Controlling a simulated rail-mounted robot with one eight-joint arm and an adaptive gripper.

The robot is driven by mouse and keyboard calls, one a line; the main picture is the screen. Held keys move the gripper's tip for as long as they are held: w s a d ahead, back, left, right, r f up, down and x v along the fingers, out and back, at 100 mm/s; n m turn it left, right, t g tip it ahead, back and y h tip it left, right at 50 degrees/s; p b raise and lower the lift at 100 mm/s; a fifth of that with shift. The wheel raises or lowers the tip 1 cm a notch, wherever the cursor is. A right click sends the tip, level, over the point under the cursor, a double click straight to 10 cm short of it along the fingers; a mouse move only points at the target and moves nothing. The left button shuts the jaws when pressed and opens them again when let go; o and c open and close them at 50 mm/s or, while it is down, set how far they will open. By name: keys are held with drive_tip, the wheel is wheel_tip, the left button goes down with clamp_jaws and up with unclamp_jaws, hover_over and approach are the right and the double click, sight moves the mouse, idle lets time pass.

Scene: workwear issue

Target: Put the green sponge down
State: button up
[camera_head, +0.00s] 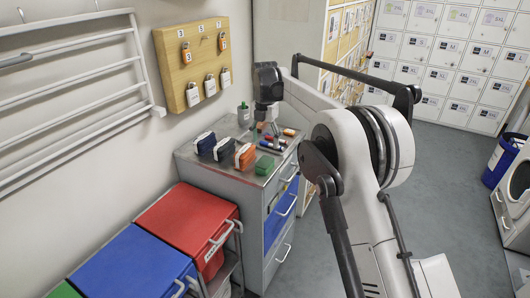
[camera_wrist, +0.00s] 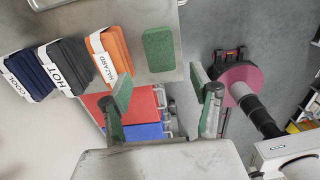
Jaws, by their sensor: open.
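The green sponge (camera_head: 264,165) lies flat on the grey metal cabinet top (camera_head: 228,178), near its front edge. It also shows in the wrist view (camera_wrist: 158,50), just beyond the fingertips and between their lines. My gripper (camera_wrist: 160,84) is open, its two green-padded fingers spread wide with nothing between them. In the head view my gripper (camera_head: 271,132) is above the back part of the cabinet top, partly hard to make out. The sponge appears apart from both fingers.
Red (camera_head: 188,218) and blue (camera_head: 133,262) lidded bins stand in front. A padlock board (camera_head: 191,62) hangs on the wall.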

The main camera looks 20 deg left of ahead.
drive_tip(key=shift+r, duration=0.85)
drive_tip(key=s+d+r+m+t, duration=0.1)
drive_tip(key=s+d+r+m, duration=0.2)
drive_tip(key=d+r+m, duration=0.8)
drive_tip(key=s+d+r+m+t+y, duration=0.1)
drive_tip(key=s+d+r+m, duration=0.3)
drive_tip(key=d, duration=0.5)
drive_tip(key=s+d+r+m+t, duration=0.1)
drive_tip(key=s+d+r, duration=0.2)
drive_tip(key=s+d, duration=0.45)
drive_tip(key=s+d+f+m+t, duration=0.1)
drive_tip(key=s+d+m+t, duration=0.1)
drive_tip(key=s+d+m, duration=0.9)
drive_tip(key=s+d+f+m+t, duration=0.1)
drive_tip(key=s+d+f+m, duration=0.2)
drive_tip(key=s, duration=0.4)
drive_tip(key=s+d+f+m+t+h, duration=0.1)
drive_tip(key=s+d+f+m, duration=0.3)
drive_tip(key=s+d+f, duration=0.2)
drive_tip(key=shift+s+f, duration=0.35)
drive_tip(key=shift+s, duration=0.9)
